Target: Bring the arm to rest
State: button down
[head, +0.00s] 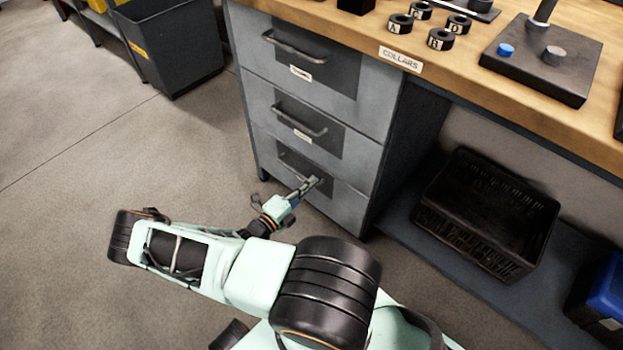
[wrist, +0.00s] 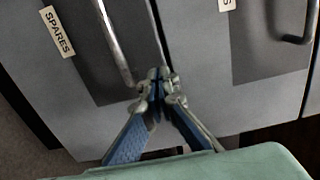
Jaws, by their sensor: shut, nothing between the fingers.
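My gripper (head: 312,182) is in front of the bottom drawer (head: 327,205) of the grey cabinet in the head view. In the wrist view my gripper (wrist: 158,78) has its fingertips together with nothing between them. The fingertips are close to the end of a drawer handle (wrist: 117,45), beside a label reading SPARES (wrist: 57,32). I cannot tell whether they touch the handle. My pale green arm (head: 265,275) reaches up from the bottom of the head view. All three drawers look closed.
The wooden bench top (head: 465,85) holds several lettered collars and a dark base plate (head: 540,62). A black crate (head: 487,210) sits on the lower shelf to the right, near a blue bin (head: 605,300). A grey bin (head: 180,50) stands upper left. The floor (head: 90,190) on the left is clear.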

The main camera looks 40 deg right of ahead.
jog(key=a+p, duration=0.1)
jog(key=a, duration=0.9)
jog(key=shift+s+p, duration=0.35)
jog(key=shift+s, duration=0.05)
jog(key=shift+a, duration=0.1)
